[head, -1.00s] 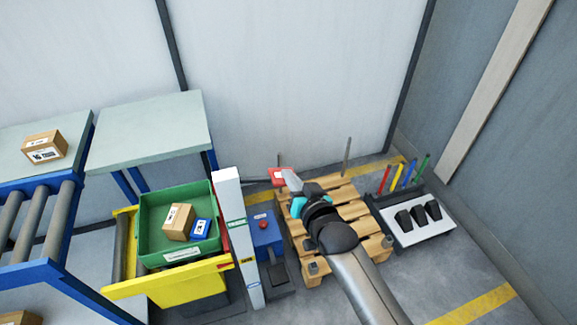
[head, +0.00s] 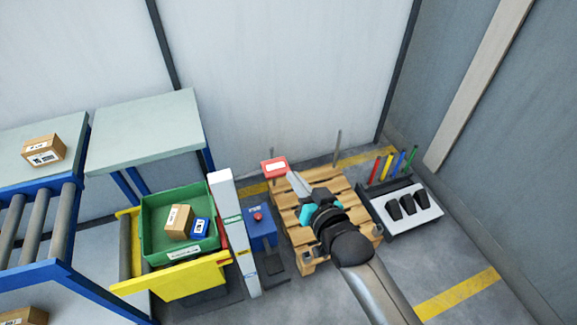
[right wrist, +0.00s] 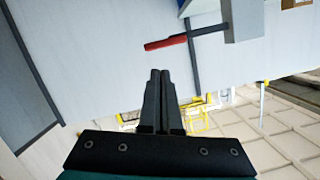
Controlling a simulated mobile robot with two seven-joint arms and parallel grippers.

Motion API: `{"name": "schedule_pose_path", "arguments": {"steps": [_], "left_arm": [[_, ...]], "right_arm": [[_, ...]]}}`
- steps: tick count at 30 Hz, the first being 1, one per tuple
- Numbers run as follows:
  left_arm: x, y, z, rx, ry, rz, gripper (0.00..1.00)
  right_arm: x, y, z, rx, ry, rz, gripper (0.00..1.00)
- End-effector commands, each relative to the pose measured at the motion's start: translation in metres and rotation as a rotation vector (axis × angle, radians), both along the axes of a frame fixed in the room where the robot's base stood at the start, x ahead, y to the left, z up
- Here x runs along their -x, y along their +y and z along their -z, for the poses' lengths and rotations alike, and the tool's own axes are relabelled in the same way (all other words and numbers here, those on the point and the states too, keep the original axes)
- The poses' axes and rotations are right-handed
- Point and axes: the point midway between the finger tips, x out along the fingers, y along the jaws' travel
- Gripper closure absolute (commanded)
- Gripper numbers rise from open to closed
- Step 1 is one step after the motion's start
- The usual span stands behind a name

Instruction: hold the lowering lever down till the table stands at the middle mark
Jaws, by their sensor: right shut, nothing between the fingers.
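The yellow lift table (head: 190,280) carries a green crate (head: 180,257). Beside it stands a white post (head: 226,200) with green, yellow and blue marks. The table's right corner is near the yellow mark; I cannot tell its exact level. My right gripper (head: 297,184) is shut and empty, above the pallet and right of the post, apart from both table and post. Its shut fingers (right wrist: 161,98) also show in the right wrist view. Above them there, a red-ended bar (right wrist: 165,43) lies apart from the tips; I cannot tell if it is the lowering lever. My left gripper is out of view.
A blue box (head: 262,232) with a red button and a black pedal (head: 277,266) stand right of the post. A red sign (head: 274,167) is at the wooden pallet (head: 330,183). A rack with coloured rods (head: 410,215) is farther right. A roller conveyor (head: 38,230) is left.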

Motion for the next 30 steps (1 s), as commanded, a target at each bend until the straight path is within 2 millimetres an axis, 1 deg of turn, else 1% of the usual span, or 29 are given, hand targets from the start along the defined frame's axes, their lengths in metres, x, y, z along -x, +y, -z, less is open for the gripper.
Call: {"name": "schedule_pose_path", "arguments": {"steps": [1, 3, 9, 14, 27, 29, 30], "left_arm": [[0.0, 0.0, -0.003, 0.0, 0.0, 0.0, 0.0], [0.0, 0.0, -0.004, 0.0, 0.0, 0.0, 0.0], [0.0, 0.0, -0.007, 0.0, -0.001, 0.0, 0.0], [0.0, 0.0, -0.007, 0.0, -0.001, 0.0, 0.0], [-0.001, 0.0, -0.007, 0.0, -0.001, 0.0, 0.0], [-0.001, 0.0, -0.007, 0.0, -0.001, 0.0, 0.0], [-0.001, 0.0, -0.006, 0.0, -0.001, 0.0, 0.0]], "right_arm": [[0.008, -0.004, -0.003, 0.002, 0.001, 0.0, 1.0], [0.017, -0.007, -0.005, 0.002, 0.001, 0.0, 1.0], [0.031, -0.013, -0.008, 0.001, 0.0, 0.001, 1.0], [0.034, -0.014, -0.01, 0.0, -0.002, 0.0, 1.0], [0.034, -0.014, -0.009, 0.0, -0.002, 0.0, 1.0], [0.034, -0.014, -0.008, 0.002, 0.001, 0.001, 1.0], [0.034, -0.015, -0.003, 0.007, 0.008, 0.002, 1.0]]}}
